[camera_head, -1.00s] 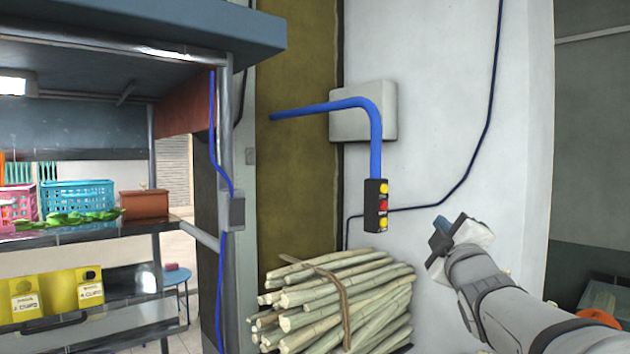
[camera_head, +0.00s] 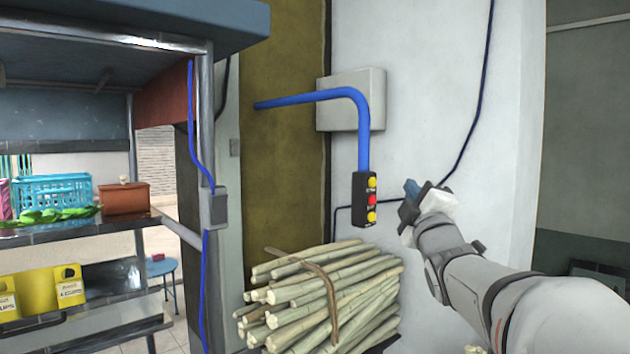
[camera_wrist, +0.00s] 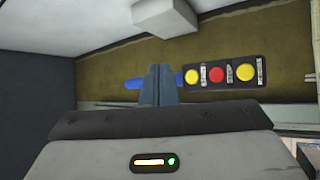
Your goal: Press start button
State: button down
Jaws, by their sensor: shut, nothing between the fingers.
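A black button box (camera_head: 365,200) hangs at the lower end of a blue pipe. It carries a yellow button at the top (camera_head: 371,183), a red one in the middle (camera_head: 371,200) and a yellow one at the bottom (camera_head: 371,217). Their labels are too small to read. The box also shows in the wrist view (camera_wrist: 226,76), lying sideways, with its three buttons facing me. My gripper (camera_head: 411,192) is just right of the box in the head view, apart from it. In the wrist view its fingers (camera_wrist: 157,72) are shut and empty, left of the buttons.
A tied bundle of sugarcane (camera_head: 325,290) lies below the box. A grey wall box (camera_head: 351,100) and a blue pipe (camera_head: 362,140) are above it. A shelf stall with a blue basket (camera_head: 52,193) and a brown box (camera_head: 124,199) stands at the left.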

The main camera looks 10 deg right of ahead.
aim_at(373, 183)
jog(key=shift+w+a+b, duration=0.1)
jog(key=shift+w+a, duration=0.45)
jog(key=shift+w, duration=0.25)
jog(key=shift+w+a+b, duration=0.1)
jog(key=shift+w+a, duration=0.4)
jog(key=shift+w, duration=0.35)
jog(key=shift+w+a+b, duration=0.1)
jog(key=shift+w+a, duration=0.45)
jog(key=shift+w, duration=0.25)
jog(key=shift+f, duration=0.1)
jog(key=shift+w+a+b, duration=0.25)
jog(key=shift+w+b, duration=0.1)
jog(key=shift+b, duration=0.2)
